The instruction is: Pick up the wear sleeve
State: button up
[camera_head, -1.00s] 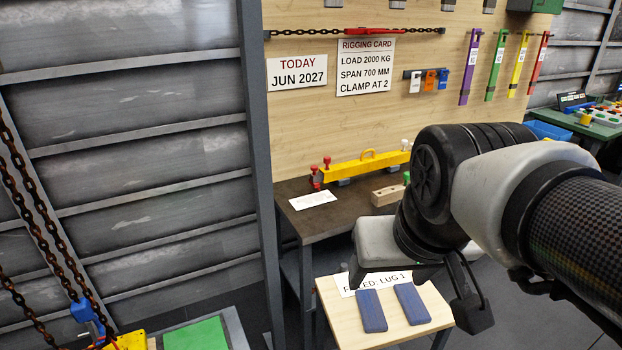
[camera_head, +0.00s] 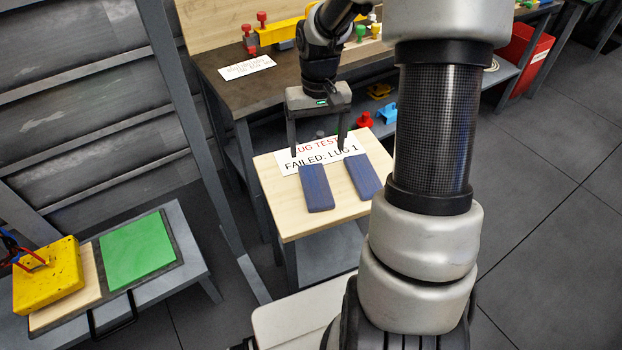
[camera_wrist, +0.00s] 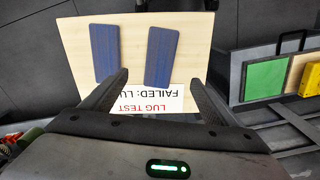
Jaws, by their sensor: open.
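Two flat dark-blue pieces lie side by side on a small wooden-topped table (camera_head: 288,225); I take them for wear sleeves, though neither is labelled as one. The left piece (camera_head: 316,188) is the right-hand one in the wrist view (camera_wrist: 161,57). The other piece (camera_head: 363,176) is the left-hand one there (camera_wrist: 104,53). My gripper (camera_head: 317,150) is open and empty above the table's far side, over the sign. In the wrist view my fingers (camera_wrist: 160,78) are spread wide, with the right-hand piece ahead of the gap between them.
A sign (camera_head: 322,152) reading "LUG TEST FAILED: LUG 1" lies beyond the pieces. A dark workbench (camera_head: 235,92) stands behind. A yellow block (camera_head: 45,275) and green pad (camera_head: 136,249) sit at lower left. A red bin (camera_head: 522,58) is at the upper right; open floor lies right.

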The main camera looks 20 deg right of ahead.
jog(key=b, duration=0.2)
send_over(316, 184)
jog(key=f, duration=0.8)
jog(key=shift+s+f, duration=0.25)
jog(key=shift+w+f+b, duration=0.15)
jog(key=shift+f+b, duration=0.15)
jog(key=shift+f, duration=1.2)
jog(key=shift+w+f+b, duration=0.1)
jog(key=shift+f+b, duration=0.15)
jog(key=shift+f, duration=1.2)
jog(key=shift+c, duration=0.3)
jog(key=c, duration=1.1)
